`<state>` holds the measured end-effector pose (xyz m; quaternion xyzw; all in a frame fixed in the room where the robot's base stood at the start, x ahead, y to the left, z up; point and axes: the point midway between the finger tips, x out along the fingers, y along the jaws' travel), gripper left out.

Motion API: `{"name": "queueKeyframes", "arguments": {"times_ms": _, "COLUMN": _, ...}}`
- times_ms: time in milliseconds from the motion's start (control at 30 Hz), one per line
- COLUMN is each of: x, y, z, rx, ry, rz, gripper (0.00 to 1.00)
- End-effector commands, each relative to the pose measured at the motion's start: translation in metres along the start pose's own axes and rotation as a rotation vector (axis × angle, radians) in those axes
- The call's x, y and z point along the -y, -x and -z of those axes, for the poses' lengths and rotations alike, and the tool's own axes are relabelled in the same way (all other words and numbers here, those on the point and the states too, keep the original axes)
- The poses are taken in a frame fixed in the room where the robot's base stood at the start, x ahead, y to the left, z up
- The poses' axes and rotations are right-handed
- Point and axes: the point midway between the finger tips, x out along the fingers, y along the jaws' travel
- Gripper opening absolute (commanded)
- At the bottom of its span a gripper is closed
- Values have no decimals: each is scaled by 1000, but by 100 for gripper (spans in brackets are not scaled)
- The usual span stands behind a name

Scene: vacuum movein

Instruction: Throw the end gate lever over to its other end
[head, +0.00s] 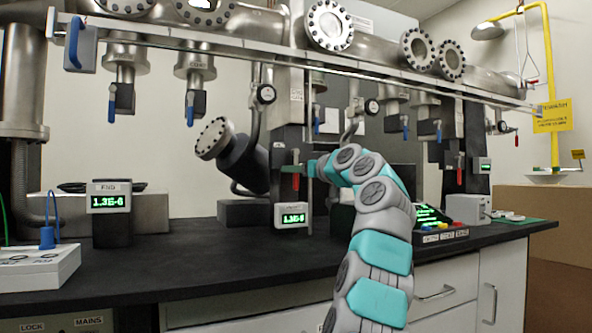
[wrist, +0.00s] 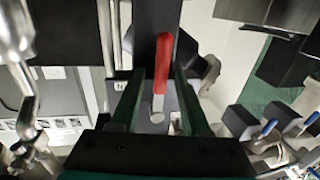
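A red-handled lever (wrist: 164,58) with a metal shank shows in the middle of the wrist view, its red end pointing up in the picture. In the head view a red lever (head: 296,182) hangs below the middle of the steel pipework, beside my gripper. My gripper (wrist: 160,82) has its two dark green fingers apart, one on each side of the lever in the wrist view. I cannot tell whether either finger touches it. In the head view my gripper (head: 312,169) is small and partly hidden by my wrist. I cannot read a label naming this lever as the end gate.
A steel beam (head: 200,40) with pipework and several blue levers runs above the black bench (head: 220,266). A gauge (head: 109,198) stands at left, another gauge (head: 291,217) below the red lever. A blue lever (head: 74,42) is at the beam's left end. Bare bench lies in front.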

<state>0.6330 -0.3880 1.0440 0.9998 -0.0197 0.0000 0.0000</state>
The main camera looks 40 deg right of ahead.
Motion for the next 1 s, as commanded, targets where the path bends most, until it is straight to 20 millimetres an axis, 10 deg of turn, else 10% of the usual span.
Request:
{"name": "queueKeyframes", "arguments": {"times_ms": 400, "x": 0, "y": 0, "z": 0, "rx": 0, "ry": 0, "rz": 0, "gripper": 0}}
{"name": "queueKeyframes", "arguments": {"times_ms": 1000, "x": 0, "y": 0, "z": 0, "rx": 0, "ry": 0, "rz": 0, "gripper": 0}}
